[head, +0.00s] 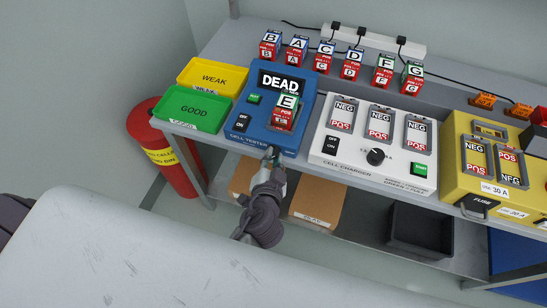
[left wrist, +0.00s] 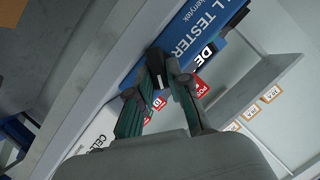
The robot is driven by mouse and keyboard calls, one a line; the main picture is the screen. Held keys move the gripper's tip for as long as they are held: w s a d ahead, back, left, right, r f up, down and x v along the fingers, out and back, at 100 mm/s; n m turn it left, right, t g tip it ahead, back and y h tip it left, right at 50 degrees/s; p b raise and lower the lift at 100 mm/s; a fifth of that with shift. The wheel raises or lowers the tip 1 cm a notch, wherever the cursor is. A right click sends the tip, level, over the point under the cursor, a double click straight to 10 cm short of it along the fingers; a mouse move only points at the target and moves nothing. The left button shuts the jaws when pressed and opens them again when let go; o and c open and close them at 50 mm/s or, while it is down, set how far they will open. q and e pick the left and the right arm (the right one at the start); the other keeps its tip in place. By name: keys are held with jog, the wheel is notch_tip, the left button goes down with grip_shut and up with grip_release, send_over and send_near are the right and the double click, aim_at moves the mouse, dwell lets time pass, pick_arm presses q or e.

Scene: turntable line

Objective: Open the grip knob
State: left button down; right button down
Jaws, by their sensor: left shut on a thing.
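The blue cell tester (head: 262,110) stands on the bench with its display reading DEAD and an E cell in its slot. My left gripper (head: 273,158) is at the tester's front edge. In the left wrist view its two teal-lined fingers (left wrist: 163,78) are shut on a small black grip knob (left wrist: 156,60) at the tester's front. In the head view the gripper hides the knob. My right gripper is not in view.
A yellow WEAK tray (head: 236,90) and green GOOD tray (head: 184,124) are left of the tester. Several lettered cells (head: 326,58) stand behind. A yellow fuse unit (head: 455,150) is at right. A red bin (head: 150,120) stands at the bench's left end. Cardboard boxes (head: 318,204) and a black crate (head: 420,232) sit below.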

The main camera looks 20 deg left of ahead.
pick_arm(q)
jog(key=n+h+p, duration=0.1)
jog(key=n, duration=0.1)
jog(key=n+h+p, duration=0.2)
jog(key=shift+a+r+n, duration=0.15)
jog(key=shift+a+n, duration=0.15)
jog(key=shift+a, duration=0.1)
dwell(0.4)
jog(key=c, duration=1.1)
grip_release()
jog(key=v, duration=1.2)
jog(key=shift+r, duration=0.25)
